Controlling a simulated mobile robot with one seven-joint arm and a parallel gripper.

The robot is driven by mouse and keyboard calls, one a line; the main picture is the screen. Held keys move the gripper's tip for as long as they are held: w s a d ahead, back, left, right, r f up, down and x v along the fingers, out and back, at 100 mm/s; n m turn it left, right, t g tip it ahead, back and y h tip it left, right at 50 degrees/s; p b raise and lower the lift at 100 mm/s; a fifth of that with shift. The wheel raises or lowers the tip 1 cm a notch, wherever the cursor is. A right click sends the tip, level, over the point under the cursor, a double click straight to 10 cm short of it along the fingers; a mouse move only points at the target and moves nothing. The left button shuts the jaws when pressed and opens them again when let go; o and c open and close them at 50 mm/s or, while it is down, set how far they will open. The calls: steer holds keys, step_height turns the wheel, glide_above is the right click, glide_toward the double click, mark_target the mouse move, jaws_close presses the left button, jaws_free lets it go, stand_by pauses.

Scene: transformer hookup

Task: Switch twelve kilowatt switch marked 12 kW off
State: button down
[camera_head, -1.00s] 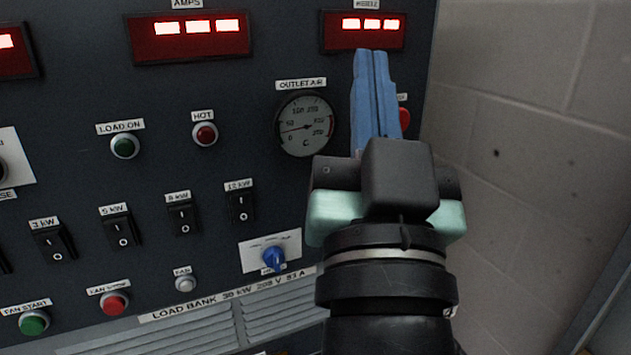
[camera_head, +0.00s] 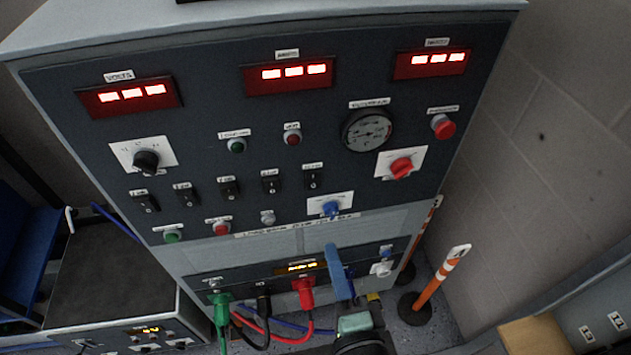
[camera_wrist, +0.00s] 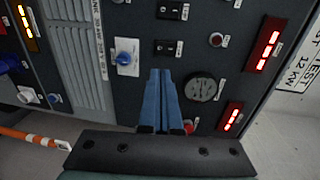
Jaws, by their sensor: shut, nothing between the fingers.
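The 12 kW switch (camera_head: 312,179) is a black rocker, the rightmost of the row on the dark load bank panel. Its label is too small to read now. It is the lower of two rockers in the wrist view (camera_wrist: 167,47); its on or off position is unclear. My gripper (camera_head: 332,248) has blue fingers, closed together and empty. In the head view they appear below the blue knob (camera_head: 331,209), across the lower panel. In the wrist view the fingers (camera_wrist: 161,72) point at the panel, just below the switch in the picture. Contact is not visible.
A round gauge (camera_head: 367,131), a red knob (camera_head: 401,167) and a red button (camera_head: 443,126) are right of the switches. Green, black and red cable plugs (camera_head: 303,290) stick out low on the front. An orange-white post (camera_head: 441,277) stands at right.

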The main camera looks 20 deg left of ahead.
mark_target(312, 187)
steer(key=shift+w, duration=0.15)
steer(key=p+x, duration=0.1)
steer(key=x, duration=1.2)
steer(key=shift+w+a+f+p, duration=0.1)
steer(key=shift+w+a+p, duration=0.2)
steer(key=shift+f, duration=0.1)
